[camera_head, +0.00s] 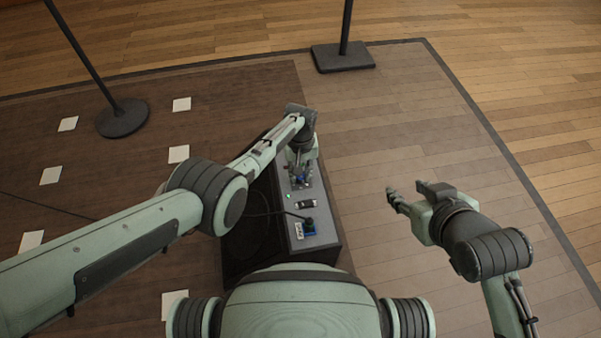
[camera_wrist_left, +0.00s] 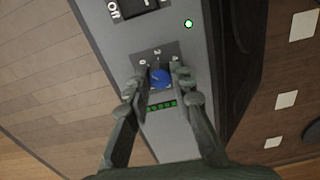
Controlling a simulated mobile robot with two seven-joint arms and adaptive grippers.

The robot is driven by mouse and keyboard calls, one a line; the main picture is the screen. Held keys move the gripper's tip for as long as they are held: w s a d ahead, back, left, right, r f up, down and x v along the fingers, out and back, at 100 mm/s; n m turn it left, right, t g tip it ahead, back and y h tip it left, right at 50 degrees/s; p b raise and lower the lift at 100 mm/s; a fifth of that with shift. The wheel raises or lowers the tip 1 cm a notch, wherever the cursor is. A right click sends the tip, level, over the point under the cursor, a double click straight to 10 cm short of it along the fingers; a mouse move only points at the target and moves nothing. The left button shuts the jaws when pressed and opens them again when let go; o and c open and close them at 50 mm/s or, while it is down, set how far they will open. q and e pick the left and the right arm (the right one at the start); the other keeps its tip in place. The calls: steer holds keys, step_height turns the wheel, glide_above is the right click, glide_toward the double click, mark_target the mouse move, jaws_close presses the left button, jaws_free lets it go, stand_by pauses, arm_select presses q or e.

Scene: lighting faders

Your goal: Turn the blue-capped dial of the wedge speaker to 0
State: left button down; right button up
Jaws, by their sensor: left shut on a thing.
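The wedge speaker (camera_head: 328,246) is a dark box with a grey control panel, standing on the floor in the middle of the head view. Its blue-capped dial (camera_wrist_left: 160,79) sits on a dark scale plate in the left wrist view, with printed numbers around it. My left gripper (camera_head: 299,179) points down at the panel. In the left wrist view its two fingers (camera_wrist_left: 155,84) stand on either side of the blue cap, shut on it. The dial's pointer is too small to read. My right gripper (camera_head: 405,197) is in the air right of the speaker; its finger gap is unclear.
The panel also has a rocker switch (camera_head: 306,204), a green light (camera_wrist_left: 188,23), a row of green lights (camera_wrist_left: 161,105) and a blue connector (camera_head: 309,228) with a cable. Stands with a round base (camera_head: 123,118) and a square base (camera_head: 343,57) are farther back. Floor right of the speaker is clear.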

arm_select(q)
steer(key=shift+n, duration=0.5)
steer(key=c, duration=1.3)
jaws_free()
steer(key=shift+r, duration=0.1)
step_height(320, 180, up, 12)
steer(key=shift+s, duration=0.1)
